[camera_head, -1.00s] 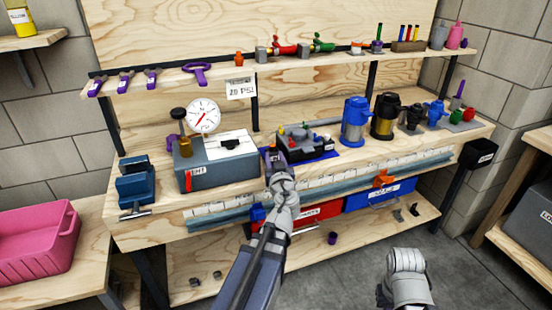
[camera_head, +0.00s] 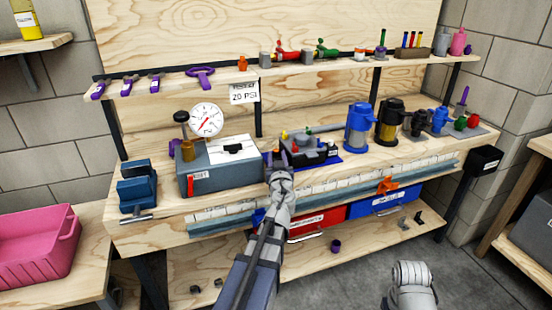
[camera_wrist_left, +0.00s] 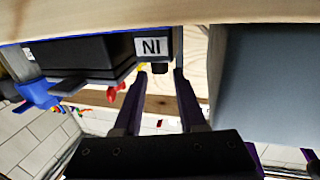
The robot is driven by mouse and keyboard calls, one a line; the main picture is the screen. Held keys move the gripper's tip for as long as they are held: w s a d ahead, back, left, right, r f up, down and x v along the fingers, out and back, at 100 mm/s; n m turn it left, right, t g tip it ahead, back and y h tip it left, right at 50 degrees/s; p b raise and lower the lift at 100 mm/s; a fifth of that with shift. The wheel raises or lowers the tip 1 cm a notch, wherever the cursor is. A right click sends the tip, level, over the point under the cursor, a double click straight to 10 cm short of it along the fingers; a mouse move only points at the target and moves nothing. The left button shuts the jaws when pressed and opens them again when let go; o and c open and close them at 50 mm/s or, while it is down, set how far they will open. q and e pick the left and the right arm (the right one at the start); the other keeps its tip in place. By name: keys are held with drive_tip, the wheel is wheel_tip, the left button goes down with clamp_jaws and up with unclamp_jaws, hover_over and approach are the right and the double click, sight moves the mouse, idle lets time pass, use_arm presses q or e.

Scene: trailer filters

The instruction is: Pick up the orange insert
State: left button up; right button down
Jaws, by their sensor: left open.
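A small orange piece (camera_head: 242,63) stands on the upper shelf, left of the middle; I cannot tell if it is the insert. My left gripper (camera_head: 276,158) is at the bench's front, beside the dark block with coloured fittings (camera_head: 300,147). In the left wrist view its two fingers (camera_wrist_left: 161,76) are apart, with no object clearly held between them. The block (camera_wrist_left: 85,58), with an upside-down label, is close to the fingertips there. My right arm's grey link shows at the bottom; its gripper is out of view.
A grey box (camera_head: 220,168) with a gauge (camera_head: 206,120) stands left of the gripper. Blue (camera_head: 358,125) and black canisters (camera_head: 389,122) stand to the right. An orange clip (camera_head: 386,185) sits on the front rail above the blue bin (camera_head: 385,203).

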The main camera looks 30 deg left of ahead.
sight(276, 153)
use_arm(q)
drive_tip(key=x, duration=0.4)
drive_tip(key=shift+f, duration=0.1)
drive_tip(key=shift+c, duration=0.2)
clamp_jaws()
